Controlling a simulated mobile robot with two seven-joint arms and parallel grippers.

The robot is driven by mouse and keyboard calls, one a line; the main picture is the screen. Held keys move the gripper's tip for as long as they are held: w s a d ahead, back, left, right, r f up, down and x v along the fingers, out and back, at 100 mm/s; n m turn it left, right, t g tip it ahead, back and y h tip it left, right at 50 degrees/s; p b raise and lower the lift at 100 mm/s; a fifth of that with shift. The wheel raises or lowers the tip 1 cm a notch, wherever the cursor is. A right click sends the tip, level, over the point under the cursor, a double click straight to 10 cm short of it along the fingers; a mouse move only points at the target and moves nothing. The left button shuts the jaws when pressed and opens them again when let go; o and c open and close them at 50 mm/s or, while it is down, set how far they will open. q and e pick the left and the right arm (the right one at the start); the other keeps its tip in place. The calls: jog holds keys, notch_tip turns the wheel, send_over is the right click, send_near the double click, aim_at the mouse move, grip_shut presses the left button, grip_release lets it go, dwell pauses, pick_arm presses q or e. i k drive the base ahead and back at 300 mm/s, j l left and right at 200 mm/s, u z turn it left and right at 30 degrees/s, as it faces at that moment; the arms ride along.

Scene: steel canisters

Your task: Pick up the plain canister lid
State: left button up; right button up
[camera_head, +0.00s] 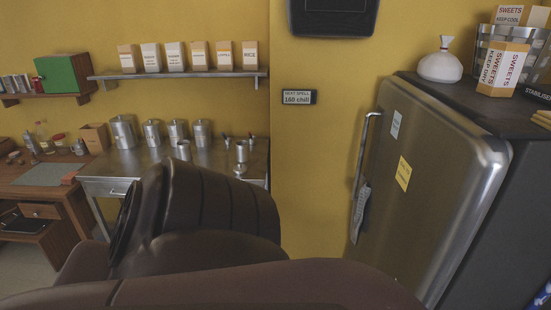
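Several steel canisters stand upright along the back of a steel table (105,172) at the left. The largest canister (123,132) is at the left end of the row, and a smaller one (202,133) is at its right end. Small steel cups (183,151) and (242,151) stand in front and to the right. A small metal piece (240,169) lies near the right front; I cannot tell whether it is a lid. I cannot single out the plain canister lid at this size. Neither of my grippers is in view.
A large dark brown form fills the lower foreground and hides the table's front. A steel fridge (435,165) stands at the right. A wooden desk (40,205) is at the left. A wall shelf (180,75) with several boxes hangs above the canisters.

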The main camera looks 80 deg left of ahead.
aim_at(239, 169)
jog(key=u, duration=2.85)
jog(key=z, duration=0.3)
jog(key=i+j+z, duration=0.2)
jog(key=z, duration=0.2)
jog(key=i+j+z, duration=0.4)
jog(key=i+j, duration=0.25)
jog(key=i+j+z, duration=0.1)
jog(key=i+j, duration=0.15)
jog(key=j, duration=0.2)
jog(key=i+j, duration=0.2)
jog(key=j, duration=0.15)
jog(key=z, duration=0.05)
